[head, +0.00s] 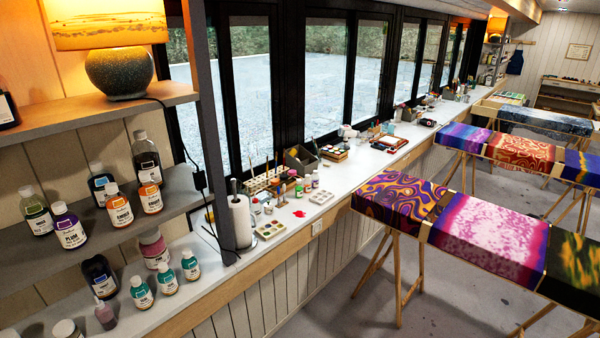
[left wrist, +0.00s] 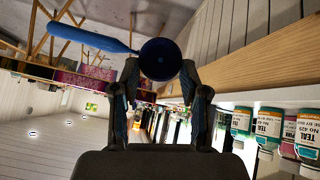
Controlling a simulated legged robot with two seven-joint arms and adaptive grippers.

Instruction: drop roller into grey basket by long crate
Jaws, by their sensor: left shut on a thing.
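The roller (left wrist: 158,62) shows in the left wrist view as a dark blue round end with a bright blue handle (left wrist: 88,37) reaching to the upper left. My left gripper (left wrist: 160,78) is shut on it, with a finger on each side of the round end. The roller is held in the air and does not show in the head view. In the head view a small grey open container (head: 301,159) stands on the white counter by the windows; I cannot tell whether it is the grey basket. I cannot make out the long crate. My right gripper is in neither view.
The white counter (head: 280,222) runs along the windows, with paint pots and a paper towel roll (head: 241,221) on it. Shelves of dye bottles (head: 69,226) stand at the left. Trestles with stretched patterned silk (head: 490,240) stand at the right. Grey floor between is clear.

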